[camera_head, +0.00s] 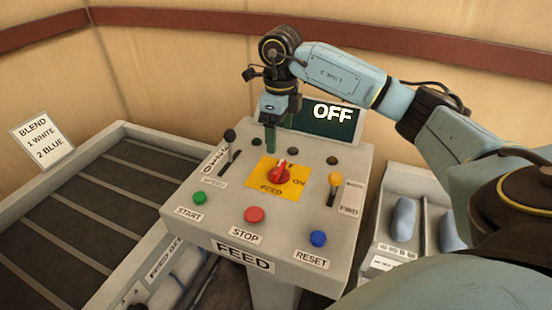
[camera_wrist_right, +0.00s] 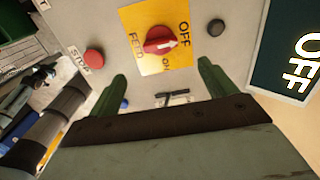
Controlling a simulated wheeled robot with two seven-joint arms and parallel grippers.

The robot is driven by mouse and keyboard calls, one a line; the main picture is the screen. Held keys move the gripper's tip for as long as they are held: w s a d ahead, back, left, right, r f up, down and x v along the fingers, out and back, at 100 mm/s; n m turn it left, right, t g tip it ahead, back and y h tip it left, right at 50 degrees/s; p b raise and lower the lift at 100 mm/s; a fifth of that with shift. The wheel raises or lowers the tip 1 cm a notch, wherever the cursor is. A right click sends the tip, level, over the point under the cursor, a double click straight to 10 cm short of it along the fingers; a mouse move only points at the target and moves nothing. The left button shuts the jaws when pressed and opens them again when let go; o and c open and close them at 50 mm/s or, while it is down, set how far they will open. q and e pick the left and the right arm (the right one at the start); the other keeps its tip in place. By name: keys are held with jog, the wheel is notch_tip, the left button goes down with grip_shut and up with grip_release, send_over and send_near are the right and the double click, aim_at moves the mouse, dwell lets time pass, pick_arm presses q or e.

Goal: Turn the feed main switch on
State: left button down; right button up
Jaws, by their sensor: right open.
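The feed main switch is a red rotary knob (camera_head: 279,174) on a yellow plate (camera_head: 267,190) marked FEED, OFF and ON, in the middle of the grey console. Its white mark points towards OFF. The screen (camera_head: 318,123) behind the panel reads OFF. My right gripper (camera_head: 270,145) hangs over the back of the panel, behind the knob and apart from it, fingers pointing down. In the right wrist view, the knob (camera_wrist_right: 160,40) is beyond the gap between the green fingertips (camera_wrist_right: 164,82), which are open and empty. My left gripper is not in view.
The console carries a black lever (camera_head: 229,136), a yellow-topped lever (camera_head: 335,180), and START (camera_head: 199,198), STOP (camera_head: 254,214) and RESET (camera_head: 318,238) buttons around the knob. A tray with blue-grey pieces (camera_head: 403,218) stands right. A slatted bed (camera_head: 75,215) lies left.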

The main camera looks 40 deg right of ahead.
aim_at(279, 166)
notch_tip(279, 166, down, 10)
jog(key=shift+w+f+p, duration=0.1)
jog(key=shift+w+p, duration=0.05)
jog(key=shift+p, duration=0.25)
jog(key=c, duration=1)
